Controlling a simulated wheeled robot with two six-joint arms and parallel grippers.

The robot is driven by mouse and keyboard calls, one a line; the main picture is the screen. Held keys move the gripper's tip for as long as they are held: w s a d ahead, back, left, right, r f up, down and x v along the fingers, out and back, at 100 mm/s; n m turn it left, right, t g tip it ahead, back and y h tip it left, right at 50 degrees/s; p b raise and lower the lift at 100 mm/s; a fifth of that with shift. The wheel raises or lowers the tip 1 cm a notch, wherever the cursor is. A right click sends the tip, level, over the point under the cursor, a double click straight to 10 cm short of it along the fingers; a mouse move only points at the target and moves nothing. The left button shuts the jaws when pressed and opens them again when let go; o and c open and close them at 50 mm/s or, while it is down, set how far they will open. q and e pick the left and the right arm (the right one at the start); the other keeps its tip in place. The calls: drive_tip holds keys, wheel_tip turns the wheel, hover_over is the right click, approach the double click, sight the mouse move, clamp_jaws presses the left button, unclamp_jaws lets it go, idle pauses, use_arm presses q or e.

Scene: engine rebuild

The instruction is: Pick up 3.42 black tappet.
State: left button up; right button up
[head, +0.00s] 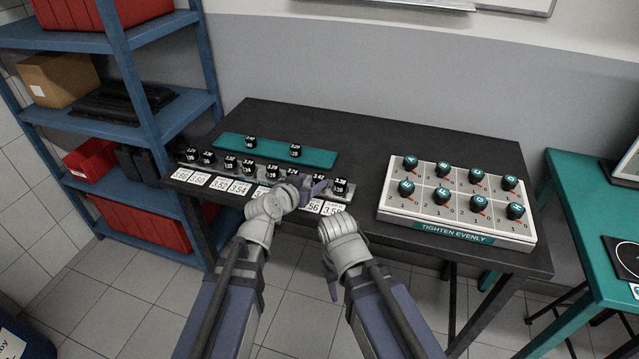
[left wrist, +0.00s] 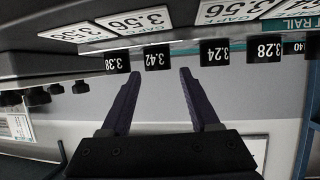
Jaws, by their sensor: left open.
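The black 3.42 tappet (head: 319,178) stands in a row of labelled black tappets on the front rail of the dark table. In the left wrist view, which shows the scene upside down, the 3.42 tappet (left wrist: 157,57) sits just past the fingertips, between their lines. My left gripper (left wrist: 158,72) is open and empty. In the head view my left gripper (head: 312,187) is at the rail and partly covers the tappet. My right gripper (head: 332,284) hangs in front of the table, pointing down; its fingers are mostly hidden.
The 3.38 tappet (head: 340,186) and the 3.24 tappet (left wrist: 214,52) stand close on either side. White number cards (head: 240,188) line the front edge. A teal tray (head: 270,149) holds two tappets behind. A "TIGHTEN EVENLY" board (head: 456,237) stands to the right.

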sight(316, 180)
use_arm(q)
drive_tip(key=shift+w+d+f+b, duration=0.2)
drive_tip(key=shift+w+f+b, duration=0.1)
drive_tip(key=shift+w+b, duration=0.1)
drive_tip(key=b+x, duration=0.1)
drive_tip(key=x, duration=0.3)
drive_tip(key=shift+d, duration=0.15)
drive_tip(key=shift+s, duration=0.1)
drive_tip(key=shift+c, duration=0.6)
clamp_jaws()
